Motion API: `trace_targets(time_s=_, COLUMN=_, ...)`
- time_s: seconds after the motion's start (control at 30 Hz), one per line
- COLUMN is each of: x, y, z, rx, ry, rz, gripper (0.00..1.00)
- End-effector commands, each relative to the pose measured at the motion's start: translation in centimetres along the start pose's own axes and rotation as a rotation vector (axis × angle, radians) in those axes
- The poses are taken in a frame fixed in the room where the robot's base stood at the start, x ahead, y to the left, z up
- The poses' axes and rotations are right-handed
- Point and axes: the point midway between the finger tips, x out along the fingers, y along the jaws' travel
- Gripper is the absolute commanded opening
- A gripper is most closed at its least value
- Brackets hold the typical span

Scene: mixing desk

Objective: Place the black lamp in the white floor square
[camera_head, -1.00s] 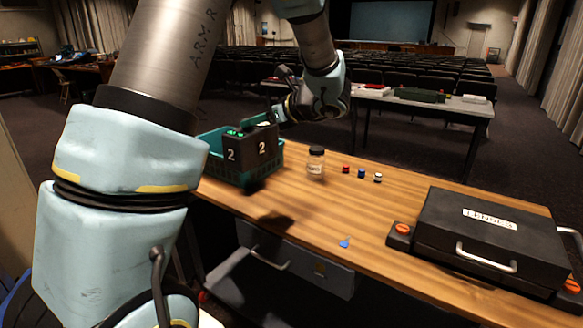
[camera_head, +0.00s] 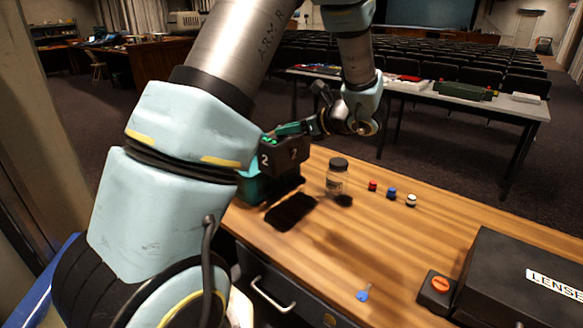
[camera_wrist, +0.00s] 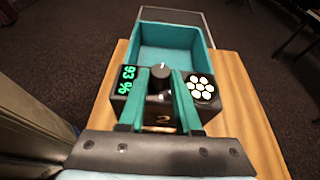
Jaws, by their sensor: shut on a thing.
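The black lamp (camera_head: 287,157) is a dark box marked "2" with small green lights on top. My gripper (camera_head: 292,131) is shut on it and holds it up beside the teal crate, with a dark shadow on the desk below. No white floor square shows in either view.
The teal crate (camera_head: 252,190) is partly hidden by my arm; in the wrist view it lies just beyond the lamp (camera_wrist: 170,58). A glass jar (camera_head: 337,178), small red, blue and white items, a blue-tipped object (camera_head: 363,293) and a black case (camera_head: 510,275) are on the desk.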

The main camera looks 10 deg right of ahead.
Motion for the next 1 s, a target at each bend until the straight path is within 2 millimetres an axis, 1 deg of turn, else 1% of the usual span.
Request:
trace_targets(time_s=0.2, x=1.8, y=0.0, z=-4.1, rx=0.003, ry=-0.003, rz=0.002, gripper=0.0)
trace_targets(time_s=0.3, x=2.4, y=0.0, z=-5.5, rx=0.001, ry=-0.004, rz=0.001, gripper=0.0)
trace_targets(time_s=0.4, x=2.8, y=0.0, z=-6.4, rx=-0.001, ry=-0.005, rz=0.001, gripper=0.0)
trace_targets(time_s=0.57, x=3.1, y=0.0, z=-7.2, rx=-0.002, ry=-0.005, rz=0.0, gripper=0.0)
trace_targets(time_s=0.83, x=4.2, y=0.0, z=-9.9, rx=0.0, ry=-0.005, rz=0.0, gripper=0.0)
trace_targets(time_s=1.0, x=4.5, y=0.0, z=-10.6, rx=-0.004, ry=-0.005, rz=-0.001, gripper=0.0)
